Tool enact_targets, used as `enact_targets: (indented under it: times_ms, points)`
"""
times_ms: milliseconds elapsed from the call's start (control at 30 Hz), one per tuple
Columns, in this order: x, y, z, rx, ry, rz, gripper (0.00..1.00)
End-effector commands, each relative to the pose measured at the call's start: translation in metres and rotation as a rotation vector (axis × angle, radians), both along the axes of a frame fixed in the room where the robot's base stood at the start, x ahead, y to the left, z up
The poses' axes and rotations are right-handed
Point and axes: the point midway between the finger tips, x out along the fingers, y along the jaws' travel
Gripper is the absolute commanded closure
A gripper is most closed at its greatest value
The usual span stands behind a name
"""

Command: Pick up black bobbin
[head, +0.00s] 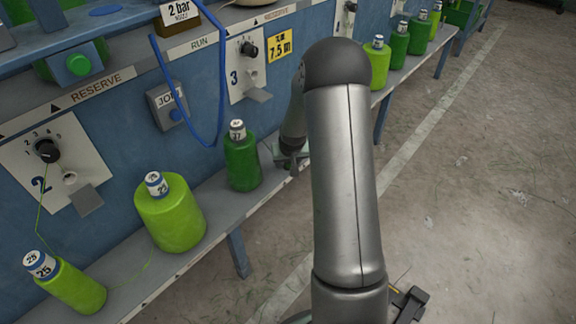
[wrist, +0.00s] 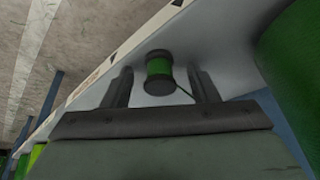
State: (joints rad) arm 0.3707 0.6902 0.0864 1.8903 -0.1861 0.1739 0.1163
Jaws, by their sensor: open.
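The black bobbin (wrist: 158,87), with dark flanges and green thread wound on its middle, shows in the wrist view on the grey shelf. A thread trails from it to the right. My gripper (wrist: 160,76) is open, with one finger on each side of the bobbin in the picture and no visible contact. I cannot tell how far the bobbin sits between the fingers in depth. In the head view my gripper (head: 290,155) is low by the shelf, partly behind my arm, and I cannot make out the bobbin there.
A dark green labelled spool (head: 243,162) stands on the shelf (head: 215,217) left of my gripper. A larger lime spool (head: 170,215) and a tilted one (head: 72,285) are further left. Several green spools stand beyond my arm. A blue hose (head: 190,125) hangs from the panel.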

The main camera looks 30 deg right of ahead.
Motion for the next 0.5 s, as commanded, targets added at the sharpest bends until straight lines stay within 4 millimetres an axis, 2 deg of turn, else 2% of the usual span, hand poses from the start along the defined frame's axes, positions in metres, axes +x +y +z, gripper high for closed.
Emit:
enact_targets:
  times_ms: [100,267,500]
  points:
    - [-0.0001,0.0,0.0013,0.0,-0.001,0.0,0.49]
    - [-0.0002,0.0001,0.0013,0.0,0.0,0.0,0.94]
    - [-0.0002,-0.0001,0.0014,0.0,-0.001,-0.001,0.94]
